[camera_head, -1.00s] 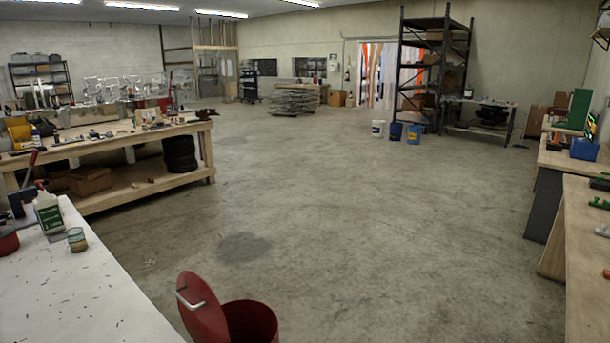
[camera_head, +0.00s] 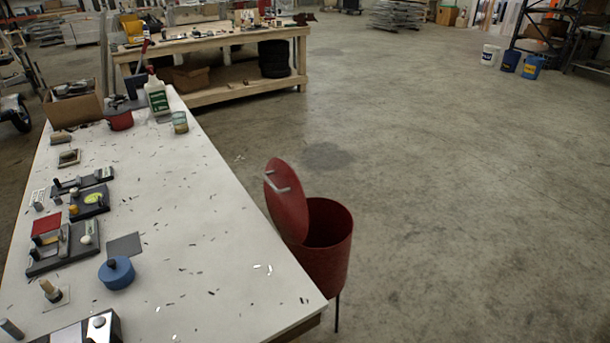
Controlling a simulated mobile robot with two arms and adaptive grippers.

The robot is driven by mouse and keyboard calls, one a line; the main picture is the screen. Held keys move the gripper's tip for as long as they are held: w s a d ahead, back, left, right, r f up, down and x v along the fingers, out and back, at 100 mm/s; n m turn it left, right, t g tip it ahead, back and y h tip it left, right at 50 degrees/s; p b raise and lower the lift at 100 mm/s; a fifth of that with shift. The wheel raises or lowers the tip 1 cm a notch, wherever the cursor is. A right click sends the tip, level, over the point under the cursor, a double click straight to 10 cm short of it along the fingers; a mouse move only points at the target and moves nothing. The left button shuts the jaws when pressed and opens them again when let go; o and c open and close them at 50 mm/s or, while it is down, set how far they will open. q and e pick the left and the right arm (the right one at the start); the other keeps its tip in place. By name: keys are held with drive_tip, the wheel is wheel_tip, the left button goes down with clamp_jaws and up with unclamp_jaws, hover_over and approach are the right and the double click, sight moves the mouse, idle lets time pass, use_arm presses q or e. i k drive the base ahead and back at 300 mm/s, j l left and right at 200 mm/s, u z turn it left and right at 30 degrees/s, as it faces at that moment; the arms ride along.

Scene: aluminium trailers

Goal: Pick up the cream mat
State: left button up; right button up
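No cream mat stands out clearly on the white workbench (camera_head: 200,240). A small pale square (camera_head: 62,295) lies near the bench's front left, with a wooden-knobbed piece (camera_head: 48,288) on or beside it; its colour is close to the bench top. A small tan-edged square (camera_head: 69,158) with a darker middle lies farther back. I cannot tell whether either is the mat. A grey square (camera_head: 124,245) and a red square (camera_head: 46,223) also lie on the bench. Neither of my grippers is in view.
A red bin (camera_head: 328,255) with its lid raised stands against the bench's right edge. A blue round knobbed piece (camera_head: 116,272), dark fixtures and scattered shavings occupy the bench top. A wooden workbench (camera_head: 215,42) stands behind.

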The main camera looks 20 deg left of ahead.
sight(71, 158)
drive_tip(key=u, duration=1.95)
drive_tip(key=j+u, duration=0.15)
drive_tip(key=u, duration=0.15)
drive_tip(key=j+u, duration=0.1)
drive_tip(key=u, duration=0.15)
drive_tip(key=i+j+u, duration=0.3)
drive_tip(key=j, duration=0.3)
drive_tip(key=i+j+u, duration=0.35)
drive_tip(key=j, duration=0.25)
drive_tip(key=i+j+u, duration=0.3)
drive_tip(key=j, duration=0.2)
drive_tip(key=i+j+z, duration=0.15)
drive_tip(key=i, duration=0.25)
drive_tip(key=i+j+z, duration=0.2)
drive_tip(key=i, duration=0.25)
drive_tip(key=i+l+z, duration=0.15)
drive_tip(key=i+z, duration=0.6)
drive_tip(key=z, duration=0.15)
drive_tip(key=i+j+z, duration=0.1)
drive_tip(key=i+z, duration=0.8)
drive_tip(key=i+j+z, duration=0.2)
drive_tip(key=i+z, duration=0.15)
drive_tip(key=z, duration=0.15)
drive_tip(key=i+j+z, duration=0.7)
drive_tip(key=z, duration=0.2)
drive_tip(key=i+j+z, duration=0.15)
drive_tip(key=j+z, duration=0.3)
drive_tip(key=j, duration=0.15)
